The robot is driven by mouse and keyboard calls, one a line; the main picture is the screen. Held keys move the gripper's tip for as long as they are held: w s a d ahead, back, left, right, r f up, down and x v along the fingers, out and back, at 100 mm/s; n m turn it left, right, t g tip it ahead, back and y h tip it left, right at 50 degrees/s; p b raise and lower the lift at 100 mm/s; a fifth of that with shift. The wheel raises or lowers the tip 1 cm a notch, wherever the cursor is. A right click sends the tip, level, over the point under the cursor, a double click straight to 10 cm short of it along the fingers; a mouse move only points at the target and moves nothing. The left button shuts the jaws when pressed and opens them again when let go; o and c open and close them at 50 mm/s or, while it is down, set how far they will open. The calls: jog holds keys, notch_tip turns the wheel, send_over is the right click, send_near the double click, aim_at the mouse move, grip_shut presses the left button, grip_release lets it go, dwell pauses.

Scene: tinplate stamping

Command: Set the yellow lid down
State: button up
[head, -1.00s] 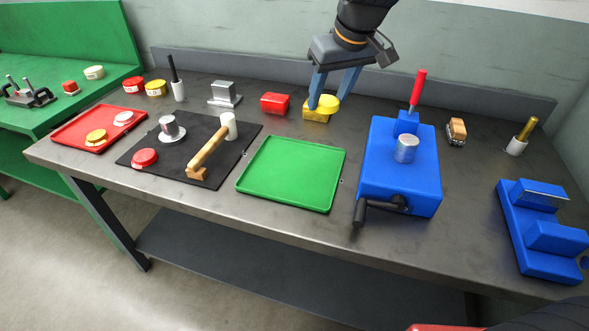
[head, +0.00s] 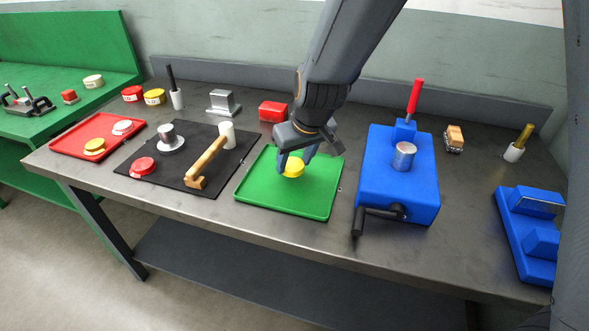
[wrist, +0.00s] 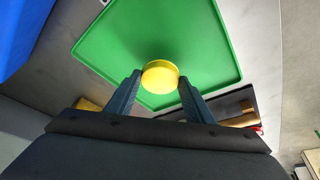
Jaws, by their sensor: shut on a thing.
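The yellow lid (head: 293,169) is a round, shallow disc. My gripper (head: 296,161) is shut on it, with one blue-grey finger at each side, over the back part of the green tray (head: 270,203). In the wrist view the lid (wrist: 160,73) sits between the two fingertips of my gripper (wrist: 161,80), and the green tray (wrist: 110,45) lies behind it. I cannot tell whether the lid touches the tray floor. The rest of the tray is bare.
Left of the tray, a mallet (head: 208,160) lies on a black mat (head: 180,187). A blue press (head: 385,180) with a black crank stands close on the right. A red block (head: 272,111) is behind.

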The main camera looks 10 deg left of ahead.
aim_at(296, 168)
jog(key=shift+f, duration=1.45)
jog(key=shift+f+b, duration=0.15)
jog(key=shift+b, duration=0.25)
jog(key=o, duration=1.1)
jog(key=shift+r, duration=0.25)
jog(key=v, duration=1.1)
jog(key=shift+s+d+r, duration=0.2)
jog(key=shift+r, duration=0.15)
